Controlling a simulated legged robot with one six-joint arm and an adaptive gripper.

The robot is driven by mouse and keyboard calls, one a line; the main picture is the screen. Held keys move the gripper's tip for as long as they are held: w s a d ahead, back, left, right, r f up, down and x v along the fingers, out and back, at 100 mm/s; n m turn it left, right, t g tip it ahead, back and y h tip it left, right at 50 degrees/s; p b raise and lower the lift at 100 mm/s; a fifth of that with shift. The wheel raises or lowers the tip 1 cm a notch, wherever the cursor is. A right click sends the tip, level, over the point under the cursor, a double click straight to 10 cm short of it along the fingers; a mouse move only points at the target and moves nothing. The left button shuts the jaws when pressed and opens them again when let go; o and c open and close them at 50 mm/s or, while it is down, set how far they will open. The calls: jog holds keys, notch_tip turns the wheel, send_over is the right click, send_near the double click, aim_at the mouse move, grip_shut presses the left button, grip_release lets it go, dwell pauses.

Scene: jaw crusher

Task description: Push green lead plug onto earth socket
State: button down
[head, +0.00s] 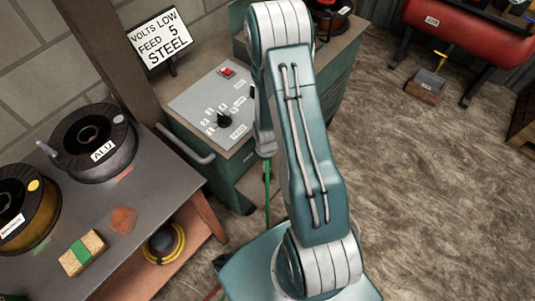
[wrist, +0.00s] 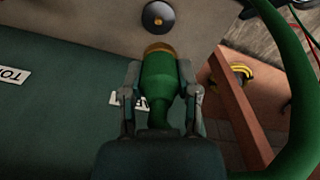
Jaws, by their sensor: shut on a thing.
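The green lead plug (wrist: 158,88) is between the two fingers of my gripper (wrist: 159,72), which is shut on it in the wrist view. Its brass-coloured tip (wrist: 160,48) points up the picture. A round dark socket (wrist: 158,17) with a pale metal centre lies just beyond the tip, with a visible gap between them. I cannot read a label naming this socket. The thick green lead (wrist: 292,80) loops along the right side. In the head view a thin stretch of green lead (head: 267,190) hangs beside my arm, and my gripper is mostly hidden there.
A welding machine (head: 190,150) with a control panel (head: 213,108) stands behind my arm. A bench (head: 165,185) at left holds wire spools (head: 95,143) and a wood-backed brush or block (head: 82,253). A sign (head: 160,37) stands behind. Open floor (head: 425,180) lies right.

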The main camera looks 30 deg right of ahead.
aim_at(268, 177)
jog(key=shift+d+f, duration=0.25)
jog(key=shift+f, duration=0.5)
jog(key=shift+f, duration=2.85)
jog(key=shift+s+f, duration=0.1)
jog(key=shift+f, duration=0.45)
jog(key=shift+c, duration=1.3)
grip_release()
notch_tip(268, 177, up, 12)
jog(key=shift+f, duration=0.1)
